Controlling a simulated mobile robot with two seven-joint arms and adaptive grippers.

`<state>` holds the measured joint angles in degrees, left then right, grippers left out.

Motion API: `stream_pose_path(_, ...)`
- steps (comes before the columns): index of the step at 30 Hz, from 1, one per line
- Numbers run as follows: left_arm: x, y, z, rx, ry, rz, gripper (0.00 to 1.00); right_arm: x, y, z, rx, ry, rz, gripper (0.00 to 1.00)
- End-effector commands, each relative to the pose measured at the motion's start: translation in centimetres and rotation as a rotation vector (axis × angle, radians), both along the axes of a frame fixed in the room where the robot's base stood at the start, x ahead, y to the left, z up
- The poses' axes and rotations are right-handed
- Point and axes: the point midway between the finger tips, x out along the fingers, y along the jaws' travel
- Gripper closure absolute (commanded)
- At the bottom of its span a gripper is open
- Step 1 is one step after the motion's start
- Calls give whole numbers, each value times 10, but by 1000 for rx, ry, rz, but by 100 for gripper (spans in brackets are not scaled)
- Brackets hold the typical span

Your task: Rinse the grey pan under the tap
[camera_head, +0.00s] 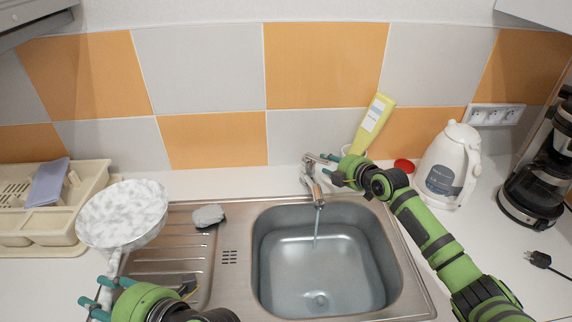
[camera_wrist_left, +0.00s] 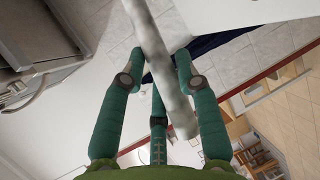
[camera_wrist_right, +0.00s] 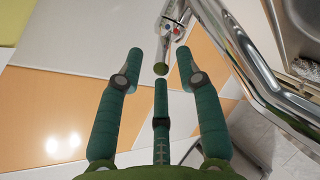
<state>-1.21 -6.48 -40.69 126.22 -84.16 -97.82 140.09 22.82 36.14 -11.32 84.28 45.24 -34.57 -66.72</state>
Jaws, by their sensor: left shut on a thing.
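The grey pan (camera_head: 122,215) has a mottled white-grey surface and is held up at the left, over the drainer's left side. My left gripper (camera_head: 106,290) is shut on the pan's handle, which crosses between the fingers in the left wrist view (camera_wrist_left: 158,60). The tap (camera_head: 312,182) stands behind the sink basin, and a stream of water (camera_head: 316,228) runs from it into the basin. My right gripper (camera_head: 335,168) is open and empty beside the top of the tap. The tap's lever also shows just beyond the fingers in the right wrist view (camera_wrist_right: 174,27).
The steel sink (camera_head: 390,255) has a ribbed drainer with a grey sponge (camera_head: 208,215). A beige dish rack (camera_head: 45,238) stands at the left. A yellow bottle (camera_head: 372,122), a red lid (camera_head: 404,165), a white kettle (camera_head: 452,165) and a coffee maker (camera_head: 540,175) stand at the right.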

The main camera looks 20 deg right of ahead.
Motion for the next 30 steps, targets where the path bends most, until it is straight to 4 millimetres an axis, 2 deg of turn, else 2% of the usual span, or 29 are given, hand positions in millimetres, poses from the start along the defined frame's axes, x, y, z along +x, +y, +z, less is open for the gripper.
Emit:
stream_pose_path(9,0,0,1,0,-6,0,100,-59,-11,23,-6,3,1,64)
stream_pose_path(13,0,0,1,0,-6,0,100,-76,-15,30,-4,4,-1,64)
stream_pose_path(19,0,0,1,0,-6,0,100,-89,-16,37,-1,4,0,64)
stream_pose_path(28,0,0,1,0,-6,0,100,-90,-16,38,0,4,-1,64)
stream_pose_path(29,0,0,1,0,-6,0,100,-90,-16,38,0,4,-1,72)
stream_pose_path(30,0,0,1,0,-6,0,100,-90,-17,37,-3,2,0,88)
